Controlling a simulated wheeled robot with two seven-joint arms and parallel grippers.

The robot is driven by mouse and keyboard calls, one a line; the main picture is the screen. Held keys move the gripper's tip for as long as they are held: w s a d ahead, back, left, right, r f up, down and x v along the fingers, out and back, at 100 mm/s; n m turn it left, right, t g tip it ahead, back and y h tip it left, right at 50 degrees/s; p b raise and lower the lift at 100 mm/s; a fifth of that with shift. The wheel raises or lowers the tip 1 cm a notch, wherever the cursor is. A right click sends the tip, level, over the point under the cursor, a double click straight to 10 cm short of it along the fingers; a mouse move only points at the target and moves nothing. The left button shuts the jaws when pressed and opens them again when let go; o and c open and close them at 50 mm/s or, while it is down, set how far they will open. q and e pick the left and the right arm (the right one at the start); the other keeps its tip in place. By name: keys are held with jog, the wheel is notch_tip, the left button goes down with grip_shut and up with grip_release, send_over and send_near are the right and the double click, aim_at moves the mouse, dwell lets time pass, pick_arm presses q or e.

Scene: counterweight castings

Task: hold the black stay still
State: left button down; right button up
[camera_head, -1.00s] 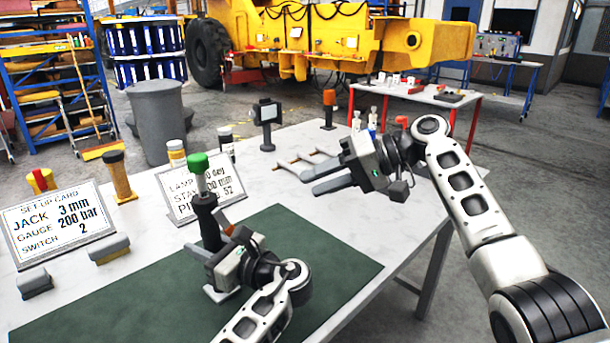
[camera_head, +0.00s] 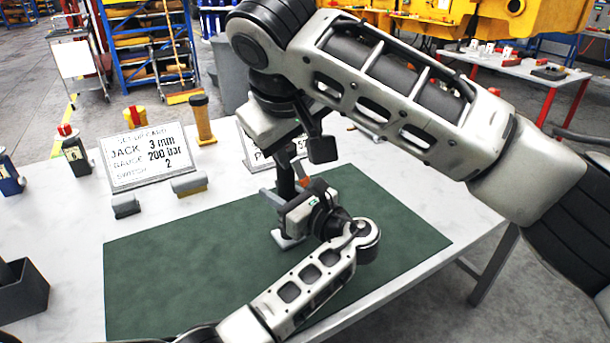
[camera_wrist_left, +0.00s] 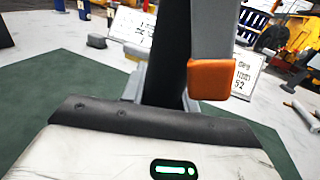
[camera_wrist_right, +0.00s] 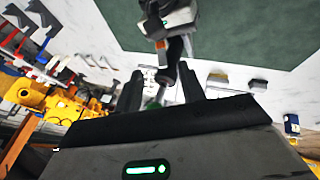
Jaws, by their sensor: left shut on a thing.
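The black stay (camera_head: 285,181) stands upright over the green mat, its upper end hidden behind my right arm in the head view. Part of the green cap (camera_wrist_right: 154,104) shows low between those fingers. I cannot tell whether they touch it.
The green mat (camera_head: 150,270) covers the table front. A second card (camera_head: 247,150) is mostly hidden by my right arm. A dark bin (camera_head: 22,290) is at far left.

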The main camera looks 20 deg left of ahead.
aim_at(305, 182)
jog(key=x, duration=1.1)
grip_shut()
